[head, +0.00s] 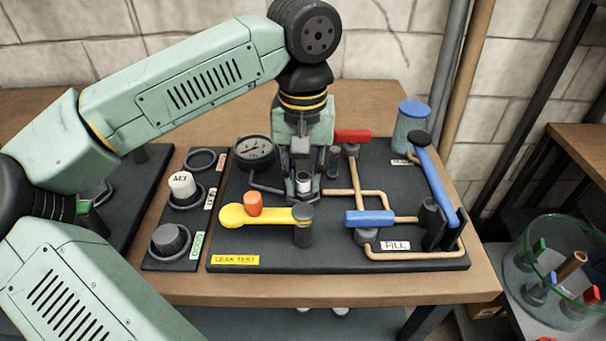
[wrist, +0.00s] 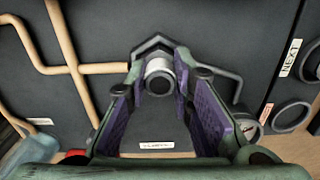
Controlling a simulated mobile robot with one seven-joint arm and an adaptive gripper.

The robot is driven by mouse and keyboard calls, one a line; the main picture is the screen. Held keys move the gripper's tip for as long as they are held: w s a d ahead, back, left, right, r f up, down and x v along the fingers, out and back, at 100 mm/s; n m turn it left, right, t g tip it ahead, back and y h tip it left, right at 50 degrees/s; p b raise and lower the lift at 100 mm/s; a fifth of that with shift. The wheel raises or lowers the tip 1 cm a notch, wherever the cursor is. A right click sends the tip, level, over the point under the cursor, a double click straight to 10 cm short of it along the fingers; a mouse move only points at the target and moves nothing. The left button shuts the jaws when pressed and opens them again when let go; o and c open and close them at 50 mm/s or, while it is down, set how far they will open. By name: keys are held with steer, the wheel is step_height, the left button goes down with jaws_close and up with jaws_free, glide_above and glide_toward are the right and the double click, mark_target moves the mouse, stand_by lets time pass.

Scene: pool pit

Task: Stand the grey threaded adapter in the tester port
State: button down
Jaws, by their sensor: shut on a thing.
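The grey threaded adapter (head: 304,185) is a short cylinder with a pale band, held between the fingertips of my gripper (head: 303,192). In the wrist view the adapter (wrist: 158,75) shows end-on, with a dark round opening, and the purple-padded fingers of my gripper (wrist: 158,82) close on it from both sides. It is low over the dark leak-test board (head: 340,255). The tester port cannot be made out clearly; fingers and adapter hide that spot. I cannot tell whether the adapter is seated or just above.
A yellow lever (head: 235,216) with an orange knob lies just in front, beside a grey post (head: 303,232). A gauge (head: 254,152) stands left, a red handle (head: 352,136) behind, blue handles (head: 370,218) and pipes right. A side tray (head: 160,215) holds a white and a dark fitting.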

steer(key=c, duration=1.3)
jaws_free()
steer(key=shift+o, duration=0.3)
steer(key=o, duration=0.3)
steer(key=shift+r+p, duration=2.85)
steer(key=shift+r, duration=1.15)
